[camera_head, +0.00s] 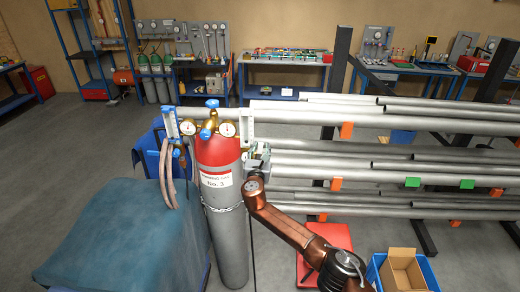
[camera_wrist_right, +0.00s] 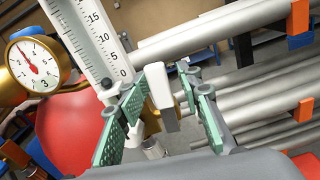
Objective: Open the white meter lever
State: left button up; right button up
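The gas cylinder (camera_head: 225,235) stands upright with a red top, two round gauges and a meter on each side. The white meter (camera_head: 247,128) is on its right side; its scale tube (camera_wrist_right: 88,32) shows in the right wrist view. A white block-like lever (camera_wrist_right: 158,86) juts out below the tube, pointing towards the camera. My right gripper (camera_head: 259,158) is just below the white meter. In the wrist view its two green-padded fingers (camera_wrist_right: 163,92) are spread, one on each side of the lever, with gaps showing. My left gripper is out of view.
Racked steel pipes (camera_head: 440,155) fill the space right of the cylinder. A blue-handled meter (camera_head: 171,124) is on its left, beside a blue-covered block (camera_head: 110,240). A gauge (camera_wrist_right: 32,62) sits close left of the gripper. A blue crate (camera_head: 378,280) holds a cardboard box.

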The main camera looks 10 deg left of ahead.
jog(key=shift+s+a, duration=0.1)
jog(key=shift+s, duration=0.05)
jog(key=shift+s, duration=0.2)
jog(key=s, duration=0.7)
jog(key=shift+s+d, duration=0.15)
jog(key=shift+d, duration=0.05)
